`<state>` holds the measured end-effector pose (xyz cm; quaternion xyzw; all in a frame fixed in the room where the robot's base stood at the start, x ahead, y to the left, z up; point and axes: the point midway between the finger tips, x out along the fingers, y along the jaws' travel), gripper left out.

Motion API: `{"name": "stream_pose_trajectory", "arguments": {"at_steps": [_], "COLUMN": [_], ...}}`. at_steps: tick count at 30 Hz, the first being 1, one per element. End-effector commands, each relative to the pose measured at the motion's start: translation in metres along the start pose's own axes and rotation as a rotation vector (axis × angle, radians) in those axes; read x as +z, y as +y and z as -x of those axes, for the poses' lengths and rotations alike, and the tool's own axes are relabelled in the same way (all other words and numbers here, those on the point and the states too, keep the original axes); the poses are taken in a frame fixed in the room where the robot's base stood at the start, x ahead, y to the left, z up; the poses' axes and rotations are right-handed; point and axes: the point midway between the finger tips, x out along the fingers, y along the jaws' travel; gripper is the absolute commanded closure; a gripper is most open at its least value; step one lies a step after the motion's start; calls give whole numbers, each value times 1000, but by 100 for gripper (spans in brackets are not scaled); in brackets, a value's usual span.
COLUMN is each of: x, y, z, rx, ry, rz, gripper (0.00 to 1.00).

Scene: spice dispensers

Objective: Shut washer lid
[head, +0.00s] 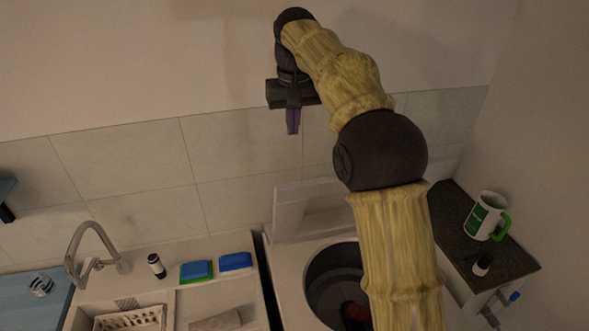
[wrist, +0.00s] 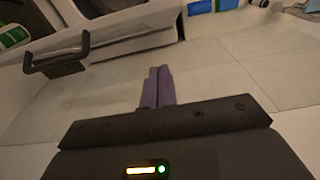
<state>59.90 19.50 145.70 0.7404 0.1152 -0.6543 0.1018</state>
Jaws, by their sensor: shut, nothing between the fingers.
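The top-loading washer (head: 290,262) stands low in the middle of the head view, with its round drum opening (head: 325,270) showing. Its pale lid (head: 288,212) is raised, standing up at the back of the washer near the tiled wall. My arm hides the right part of the lid and of the opening. My gripper (head: 293,121) is above the lid, apart from it, with its purple fingers pointing down. In the wrist view my gripper (wrist: 158,90) shows its fingers together, with nothing between them.
A sink counter with a faucet (head: 75,250), a small bottle (head: 156,265) and blue sponges (head: 235,262) is left of the washer. A dark shelf at right holds a green-and-white mug (head: 484,215) and a small jar (head: 481,266). The tiled wall (head: 140,165) is behind.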

Motion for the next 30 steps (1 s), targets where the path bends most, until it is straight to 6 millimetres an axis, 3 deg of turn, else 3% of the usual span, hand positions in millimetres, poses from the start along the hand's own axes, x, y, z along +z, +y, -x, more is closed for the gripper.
{"name": "stream_pose_trajectory", "arguments": {"at_steps": [8,23,30], "x": [0,1,21], "y": [-2,-3,-3], "z": [-19,-100,-103], "rx": [0,-1,0], "ry": [-3,-5,-1], "rz": [4,6,5], "gripper": [100,100,100]}}
